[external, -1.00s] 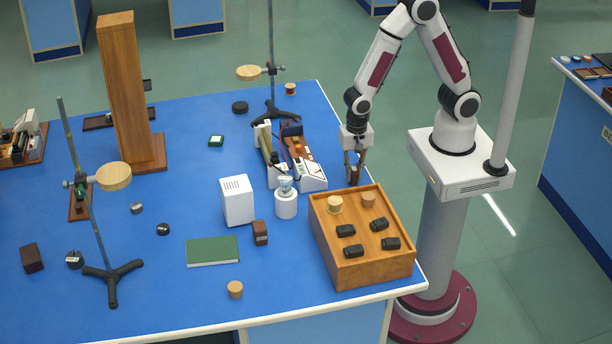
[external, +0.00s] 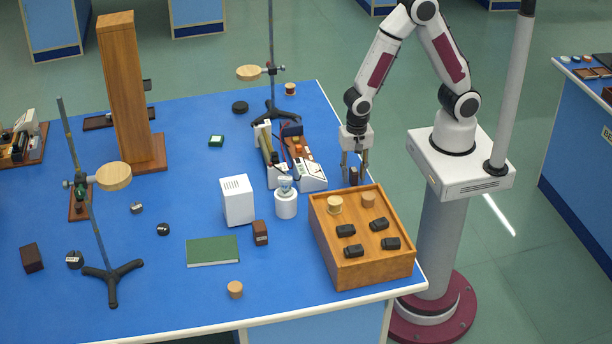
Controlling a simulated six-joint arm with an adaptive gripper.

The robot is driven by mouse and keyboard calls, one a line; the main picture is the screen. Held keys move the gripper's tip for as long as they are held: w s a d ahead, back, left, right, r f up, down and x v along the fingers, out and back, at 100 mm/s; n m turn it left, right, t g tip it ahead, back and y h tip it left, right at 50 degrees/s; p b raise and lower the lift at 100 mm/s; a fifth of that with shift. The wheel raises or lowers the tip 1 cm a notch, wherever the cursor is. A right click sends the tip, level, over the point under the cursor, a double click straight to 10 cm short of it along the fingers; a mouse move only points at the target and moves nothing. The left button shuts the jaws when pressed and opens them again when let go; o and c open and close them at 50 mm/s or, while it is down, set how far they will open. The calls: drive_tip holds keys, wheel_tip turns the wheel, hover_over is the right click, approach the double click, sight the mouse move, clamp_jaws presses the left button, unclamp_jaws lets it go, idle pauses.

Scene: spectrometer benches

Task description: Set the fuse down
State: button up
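The fuse (external: 353,176) is a small dark upright piece on the blue bench, just behind the wooden box; its lower end is partly hidden by the box's back edge. My gripper (external: 355,174) points straight down over it. Its two fingers are spread, one on each side of the fuse, with a visible gap on both sides. The fuse stands between them and appears to rest on the bench.
The wooden box (external: 345,269) with dark blocks and cork-coloured cylinders stands close in front of my gripper. An instrument with a white end (external: 312,178) is to the left. A white bottle (external: 286,206) and white box (external: 237,202) stand further left.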

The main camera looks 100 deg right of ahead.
sight(351, 172)
drive_tip(key=shift+r, duration=1.05)
drive_tip(key=r, duration=0.2)
drive_tip(key=w+a+r, duration=0.1)
drive_tip(key=r, duration=0.1)
drive_tip(key=shift+r, duration=0.8)
drive_tip(key=shift+s+r+n, duration=0.15)
drive_tip(key=shift+r+n, duration=0.15)
drive_tip(key=shift+r, duration=0.15)
drive_tip(key=s+d+r+n+t, duration=0.2)
drive_tip(key=s+r+n, duration=0.5)
drive_tip(key=r+n, duration=0.2)
drive_tip(key=s+d+r+n+t, duration=0.2)
drive_tip(key=s+r+n+t, duration=0.1)
drive_tip(key=s+r+n, duration=0.5)
drive_tip(key=shift+r+n+t, duration=0.3)
drive_tip(key=shift+r+n, duration=0.1)
drive_tip(key=shift+r, duration=0.2)
drive_tip(key=shift+o, duration=0.5)
drive_tip(key=shift+w, duration=0.15)
